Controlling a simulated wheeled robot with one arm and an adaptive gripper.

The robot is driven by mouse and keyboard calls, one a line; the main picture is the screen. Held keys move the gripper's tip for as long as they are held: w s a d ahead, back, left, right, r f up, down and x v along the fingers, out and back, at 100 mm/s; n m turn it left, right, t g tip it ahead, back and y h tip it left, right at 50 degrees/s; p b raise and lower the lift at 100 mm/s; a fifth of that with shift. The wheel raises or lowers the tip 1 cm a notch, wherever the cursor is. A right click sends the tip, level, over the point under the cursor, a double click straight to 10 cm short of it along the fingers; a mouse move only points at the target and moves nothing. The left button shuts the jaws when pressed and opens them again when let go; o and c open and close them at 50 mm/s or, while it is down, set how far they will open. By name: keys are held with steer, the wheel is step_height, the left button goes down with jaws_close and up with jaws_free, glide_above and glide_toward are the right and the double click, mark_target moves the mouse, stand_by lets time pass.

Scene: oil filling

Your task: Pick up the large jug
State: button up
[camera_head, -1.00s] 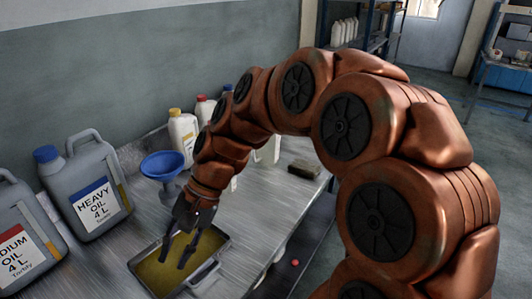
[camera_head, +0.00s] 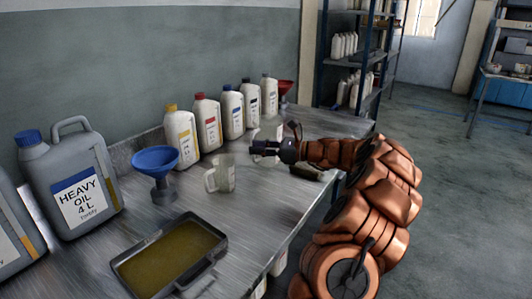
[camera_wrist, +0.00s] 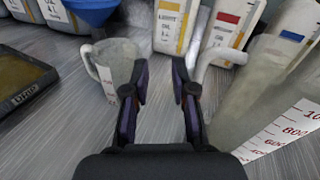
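The large clear jug with red scale marks (camera_wrist: 268,100) stands close on the right in the wrist view. Its pale handle (camera_wrist: 212,56) reaches left, just beyond and right of my fingers. In the head view the large jug (camera_head: 266,132) is partly hidden behind my gripper (camera_head: 257,151). My gripper (camera_wrist: 160,82) is open, with nothing between its two dark fingers. A smaller clear jug (camera_head: 222,176) stands left of it on the bench; it also shows left of my fingers in the wrist view (camera_wrist: 122,58).
A row of oil bottles (camera_head: 207,121) lines the wall. A blue funnel (camera_head: 156,162), a grey heavy oil can (camera_head: 72,180) and an oil tray (camera_head: 122,266) are to the left. A dark block (camera_head: 306,171) lies near the bench edge.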

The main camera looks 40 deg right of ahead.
steer(key=d+f+m+t+h, duration=0.1)
steer(key=d+f+m+t, duration=0.1)
steer(key=d, duration=0.4)
glide_above(254, 160)
steer(key=shift+w+r+b, duration=0.2)
steer(key=shift+b, duration=0.25)
jaws_close()
